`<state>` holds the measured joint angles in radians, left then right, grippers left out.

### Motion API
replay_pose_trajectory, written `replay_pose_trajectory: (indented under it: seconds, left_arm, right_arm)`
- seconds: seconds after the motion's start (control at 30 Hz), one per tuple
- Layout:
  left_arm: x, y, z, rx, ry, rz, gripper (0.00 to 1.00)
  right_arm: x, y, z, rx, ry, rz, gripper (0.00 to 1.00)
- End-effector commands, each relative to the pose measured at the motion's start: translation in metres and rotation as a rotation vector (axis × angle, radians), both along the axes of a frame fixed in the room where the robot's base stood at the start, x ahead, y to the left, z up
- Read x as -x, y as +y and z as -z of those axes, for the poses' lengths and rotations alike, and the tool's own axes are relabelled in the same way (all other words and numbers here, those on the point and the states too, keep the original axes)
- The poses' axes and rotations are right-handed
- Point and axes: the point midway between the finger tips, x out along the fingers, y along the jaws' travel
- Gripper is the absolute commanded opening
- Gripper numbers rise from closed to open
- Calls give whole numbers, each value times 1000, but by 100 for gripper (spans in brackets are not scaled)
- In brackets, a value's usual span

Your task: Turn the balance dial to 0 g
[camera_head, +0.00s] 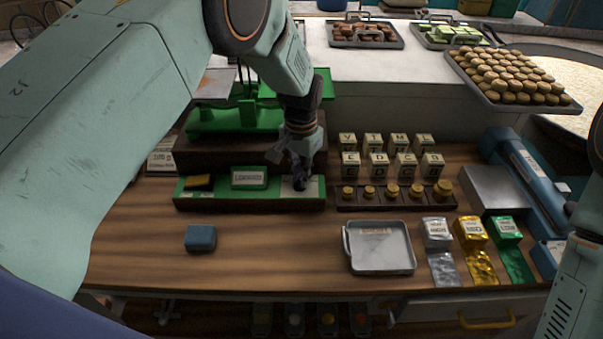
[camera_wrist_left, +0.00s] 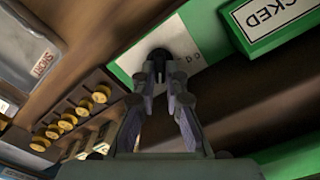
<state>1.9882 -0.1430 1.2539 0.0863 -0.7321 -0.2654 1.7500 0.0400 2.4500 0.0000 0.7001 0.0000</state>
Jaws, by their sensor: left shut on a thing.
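The green balance (camera_head: 235,117) stands at the back left of the wooden counter, with a green panel (camera_head: 222,194) in front of it. A white plate at the panel's right end carries a small black dial (camera_wrist_left: 160,55), with "0 g" partly readable beside it in the left wrist view. My left gripper (camera_head: 300,182) reaches down over this plate; its fingers (camera_wrist_left: 162,85) are shut on the dial. The fingers hide most of the dial in the head view. A green block (camera_head: 249,177) reading "LOCKED" sits left of it. My right gripper is out of view.
Brass weights (camera_head: 392,192) stand in a wooden rack right of the dial, with lettered blocks (camera_head: 378,160) behind. A grey tray (camera_head: 380,270) and a blue block (camera_head: 201,238) are in front. Foil packs (camera_head: 470,231) lie at right.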

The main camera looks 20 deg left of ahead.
Motion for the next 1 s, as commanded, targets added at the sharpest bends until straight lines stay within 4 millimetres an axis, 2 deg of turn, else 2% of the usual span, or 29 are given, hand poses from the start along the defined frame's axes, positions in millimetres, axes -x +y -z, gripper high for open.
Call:
replay_pose_trajectory:
  seconds: [1.0]
  left_arm:
    - [1,4,0,-1,2,-966,0]
  right_arm:
    - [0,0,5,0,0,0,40]
